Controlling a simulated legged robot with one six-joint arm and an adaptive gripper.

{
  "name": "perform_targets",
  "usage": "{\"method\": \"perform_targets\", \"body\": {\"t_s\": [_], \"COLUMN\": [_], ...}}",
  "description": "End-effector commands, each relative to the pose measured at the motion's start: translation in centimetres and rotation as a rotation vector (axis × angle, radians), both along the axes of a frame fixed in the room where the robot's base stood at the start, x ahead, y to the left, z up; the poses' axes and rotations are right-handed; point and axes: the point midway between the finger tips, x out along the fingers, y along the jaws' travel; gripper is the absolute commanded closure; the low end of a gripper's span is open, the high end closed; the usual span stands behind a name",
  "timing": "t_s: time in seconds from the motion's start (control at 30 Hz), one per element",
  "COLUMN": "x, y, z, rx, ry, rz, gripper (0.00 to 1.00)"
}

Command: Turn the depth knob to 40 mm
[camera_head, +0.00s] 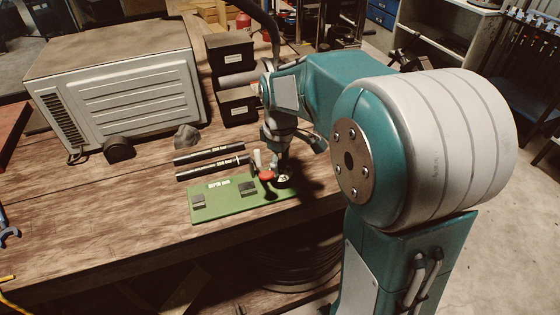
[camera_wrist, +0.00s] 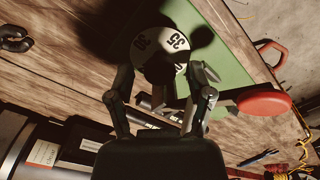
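The depth knob's white dial (camera_wrist: 158,50) shows at the top middle of the wrist view, with black numbers that look like 30 and 35. Dark patches cover part of it, and I cannot make out a pointer or the exact setting. The green crimper board (camera_wrist: 215,45) lies around it. In the head view the board (camera_head: 222,205) is marked "DEPTH mm" and the white dial (camera_head: 284,178) is at its right end. My gripper (camera_wrist: 164,78) is open, its fingers apart near the dial's lower left and right edges. I cannot tell whether they touch it.
A red round knob (camera_wrist: 264,103) stands to the dial's right in the wrist view; it also shows beside the dial in the head view (camera_head: 267,175). Black bins (camera_head: 232,80) and a grey machine (camera_head: 115,85) stand further back.

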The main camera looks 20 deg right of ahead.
Motion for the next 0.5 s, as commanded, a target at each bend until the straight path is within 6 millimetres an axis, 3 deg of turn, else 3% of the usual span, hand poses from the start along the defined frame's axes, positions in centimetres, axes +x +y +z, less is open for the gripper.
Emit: {"method": "perform_targets", "body": {"t_s": [0.33, 0.5], "x": [0.0, 0.1], "y": [0.0, 0.0], "z": [0.3, 2.3], "rx": [-0.001, -0.001], "ry": [-0.002, -0.006], "rz": [-0.001, 0.0], "gripper": [0.27, 0.27]}}
